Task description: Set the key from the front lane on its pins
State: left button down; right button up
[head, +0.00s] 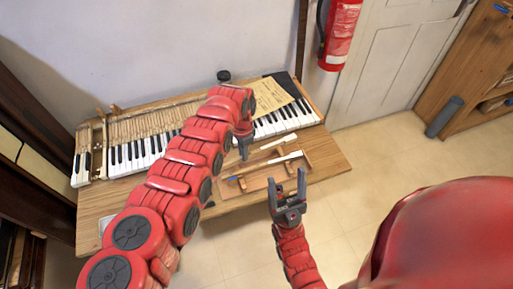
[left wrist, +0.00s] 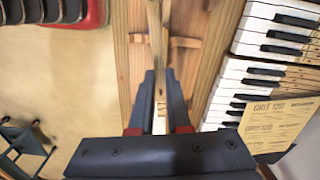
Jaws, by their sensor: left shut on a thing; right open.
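In the left wrist view my left gripper (left wrist: 160,85) is shut on a wooden key (left wrist: 155,25), which runs up between the fingers over the wooden tray (left wrist: 188,60). In the head view this gripper (head: 243,148) is at the tray's back left, in front of the keyboard (head: 150,147). A pale strip, probably the held key (head: 272,144), shows beside it. Another light key (head: 284,159) lies across the tray (head: 308,166). My right gripper (head: 287,183) is open and empty in front of the tray. The pins cannot be made out.
A paper sheet (head: 268,97) lies over the keyboard's right part; it also shows in the left wrist view (left wrist: 278,120). A small blue item (head: 232,178) lies at the tray's left. The table (head: 325,160) has free room at its right. My left arm hides part of the keyboard.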

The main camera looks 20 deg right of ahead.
pick_arm(q)
jog(key=w+a+r+n+b, duration=0.2)
jog(key=w+a+r+n, duration=0.3)
jog(key=a, duration=0.2)
jog(key=shift+w+a+r+n+b, duration=0.3)
jog(key=shift+w+a, duration=0.05)
dwell(1.0)
jog(key=shift+w+a+r+n, duration=0.2)
jog(key=shift+a+r+n, duration=0.25)
jog(key=shift+a, duration=0.15)
jog(key=shift+a+r, duration=0.1)
jog(key=shift+a, duration=0.05)
